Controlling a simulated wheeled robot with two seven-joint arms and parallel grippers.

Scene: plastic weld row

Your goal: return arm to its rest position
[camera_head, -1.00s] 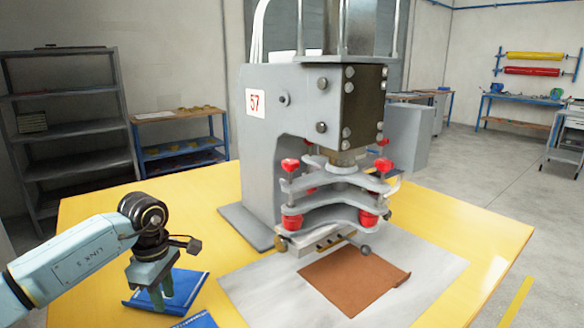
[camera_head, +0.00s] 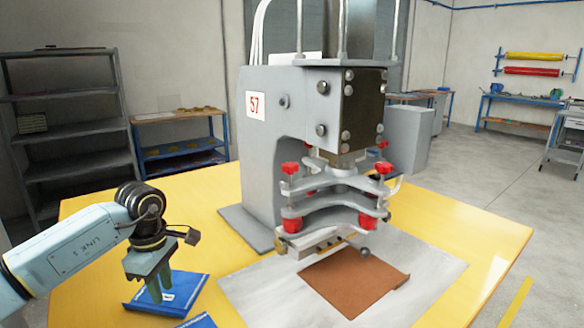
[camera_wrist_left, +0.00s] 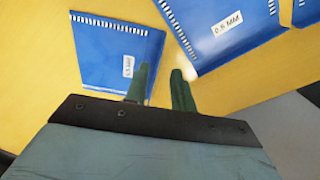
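My left arm comes in from the left in the head view. Its gripper (camera_head: 160,290) points down over the left front part of the yellow table (camera_head: 105,212), above a blue piece (camera_head: 187,285). In the left wrist view the two green fingers (camera_wrist_left: 162,72) stand a little apart with nothing between them. Below them are a blue piece with a white label (camera_wrist_left: 100,48) and a larger blue piece marked 0.5 MM (camera_wrist_left: 205,25). My right gripper is not in view.
A grey press marked 57 (camera_head: 262,150) stands mid-table, right of my left arm. A brown sheet (camera_head: 352,282) lies on a grey mat (camera_head: 255,297) in front of it. Another blue piece (camera_head: 200,321) is at the bottom edge. The table left of the press is mostly clear.

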